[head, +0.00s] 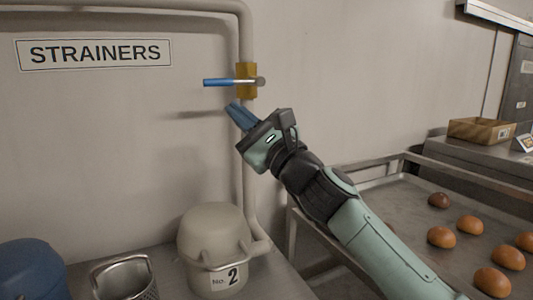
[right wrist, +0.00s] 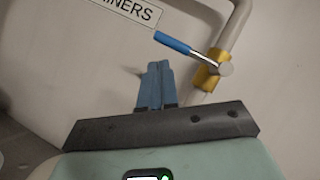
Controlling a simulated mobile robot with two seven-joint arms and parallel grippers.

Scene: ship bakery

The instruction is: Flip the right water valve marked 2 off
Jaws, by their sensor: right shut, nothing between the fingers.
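The water valve has a brass body (head: 246,80) and a blue lever handle (head: 218,82). It sits on the vertical wall pipe above the pale strainer housing marked 2 (head: 212,250). The handle points left, across the pipe, about level. In the right wrist view the blue handle (right wrist: 174,42) and the brass body (right wrist: 208,72) show ahead and to the right of the fingers. My right gripper (head: 237,112) is shut and empty, its blue fingers just below the handle with a visible gap in the wrist view. It also shows in the right wrist view (right wrist: 155,85). My left gripper is not in view.
A STRAINERS sign (head: 95,53) is on the wall at upper left. A blue housing (head: 32,270) and a metal strainer basket (head: 125,278) stand at lower left. A tray (head: 405,215) with several buns is at right, below my right arm. A cardboard box (head: 480,130) sits behind it.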

